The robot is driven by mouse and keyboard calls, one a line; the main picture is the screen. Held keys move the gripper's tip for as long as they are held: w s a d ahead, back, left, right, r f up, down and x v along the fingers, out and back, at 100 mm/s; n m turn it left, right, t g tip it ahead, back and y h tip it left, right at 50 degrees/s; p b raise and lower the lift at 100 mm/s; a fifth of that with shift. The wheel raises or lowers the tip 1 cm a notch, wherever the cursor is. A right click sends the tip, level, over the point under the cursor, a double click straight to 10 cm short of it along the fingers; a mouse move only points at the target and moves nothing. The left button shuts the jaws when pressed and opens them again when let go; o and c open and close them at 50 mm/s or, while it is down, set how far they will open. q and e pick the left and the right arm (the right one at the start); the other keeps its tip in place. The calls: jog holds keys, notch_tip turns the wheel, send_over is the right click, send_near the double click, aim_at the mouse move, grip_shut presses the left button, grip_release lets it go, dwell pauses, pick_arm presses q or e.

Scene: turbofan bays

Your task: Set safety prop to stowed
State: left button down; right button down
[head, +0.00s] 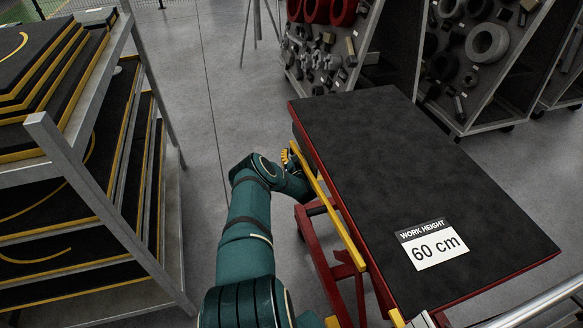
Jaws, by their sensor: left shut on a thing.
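The safety prop looks to be the long yellow bar (335,212), which runs slanting along the left side of the red lift table (420,180). My left arm reaches in from the bottom, and my left gripper (292,162) is at the bar's far upper end, shut on it. The fingers are small and partly hidden by my wrist, so the exact grip is unclear. My right gripper is out of view.
The table has a black top with a "WORK HEIGHT 60 cm" sign (434,245) and red legs below. A shelf rack (85,185) with black, yellow-edged panels stands at left. Racks of parts (470,60) stand behind.

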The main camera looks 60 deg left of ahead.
pick_arm(q)
jog(key=shift+w+a+r, duration=0.1)
jog(key=shift+a+r, duration=0.1)
jog(key=shift+r, duration=0.85)
jog(key=shift+f, duration=0.1)
